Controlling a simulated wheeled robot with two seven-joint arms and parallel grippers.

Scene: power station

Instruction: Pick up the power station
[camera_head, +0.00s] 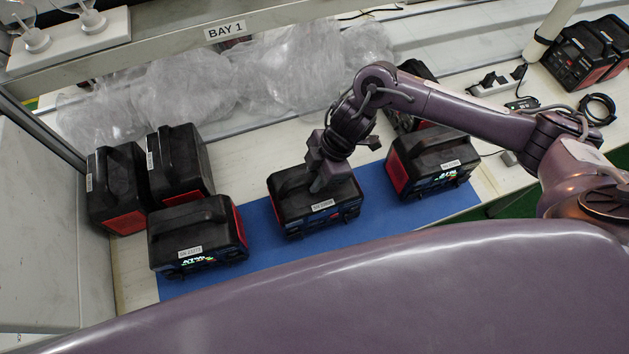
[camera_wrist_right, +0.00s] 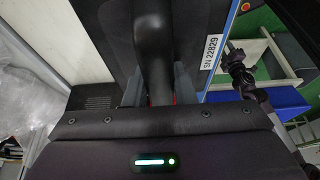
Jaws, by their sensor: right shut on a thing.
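The black and red power station (camera_head: 318,219) in the middle sits on or just above the blue mat (camera_head: 262,222); I see no clear gap beneath it. Its front carries a white label. My right gripper (camera_head: 320,183) reaches down onto its top and is shut on the handle. In the right wrist view the black handle (camera_wrist_right: 153,60) runs between the two grey fingers, and the label reads SN 22829. A dark jointed shape at the right of that view may be my left arm; its jaws cannot be made out. The head view shows no left gripper.
Another power station (camera_head: 430,163) stands close on the right, one (camera_head: 198,238) close on the left, with two more behind that one. Clear plastic wrap (camera_head: 200,80) lies along the back. Cables and a power strip (camera_head: 497,82) lie at the right rear.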

